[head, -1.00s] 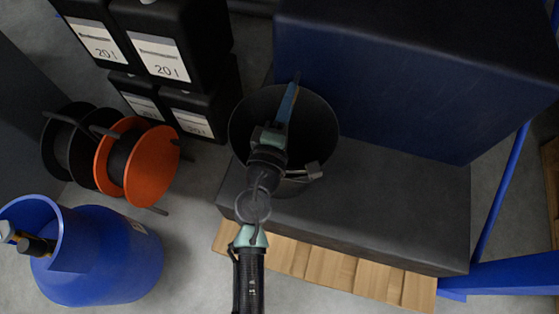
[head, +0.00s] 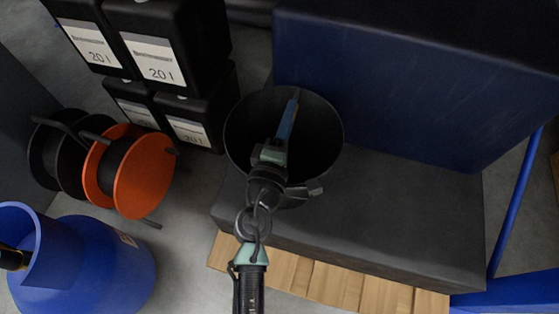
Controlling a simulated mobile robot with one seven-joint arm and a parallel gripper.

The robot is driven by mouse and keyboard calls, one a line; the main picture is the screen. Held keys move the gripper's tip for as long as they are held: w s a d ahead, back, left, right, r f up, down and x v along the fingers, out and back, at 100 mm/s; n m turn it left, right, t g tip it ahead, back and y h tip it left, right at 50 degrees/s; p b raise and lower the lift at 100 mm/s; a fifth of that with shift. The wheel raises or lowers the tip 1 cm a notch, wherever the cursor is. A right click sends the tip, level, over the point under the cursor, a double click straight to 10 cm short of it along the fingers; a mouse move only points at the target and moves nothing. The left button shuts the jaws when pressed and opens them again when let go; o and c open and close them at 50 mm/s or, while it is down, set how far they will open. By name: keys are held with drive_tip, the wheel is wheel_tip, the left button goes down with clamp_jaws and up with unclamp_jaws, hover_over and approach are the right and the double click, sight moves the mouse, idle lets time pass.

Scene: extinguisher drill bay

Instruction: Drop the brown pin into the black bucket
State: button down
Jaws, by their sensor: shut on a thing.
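The black bucket (head: 236,133) stands at the centre of the head view, its open mouth facing up. My gripper (head: 285,130) is over the bucket's mouth, with its narrow blue part pointing to the far rim. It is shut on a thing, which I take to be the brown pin. The pin itself is hidden by my gripper and the dark inside of the bucket. I cannot tell how far my gripper is above or inside the rim.
A dark block (head: 400,205) lies right of the bucket on a wooden pallet (head: 330,285), with a blue box (head: 390,100) behind. Black 20 l canisters (head: 165,45), an orange cable reel (head: 145,175) and a blue container (head: 110,265) stand left. Bare floor lies between.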

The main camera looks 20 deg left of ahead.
drive_tip(key=c, duration=0.6)
unclamp_jaws()
drive_tip(key=s, duration=0.4)
drive_tip(key=s+b, duration=0.1)
drive_tip(key=s, duration=0.2)
drive_tip(key=s+b, duration=0.1)
drive_tip(key=s, duration=0.3)
drive_tip(key=shift+s+d, duration=0.4)
drive_tip(key=shift+s, duration=0.6)
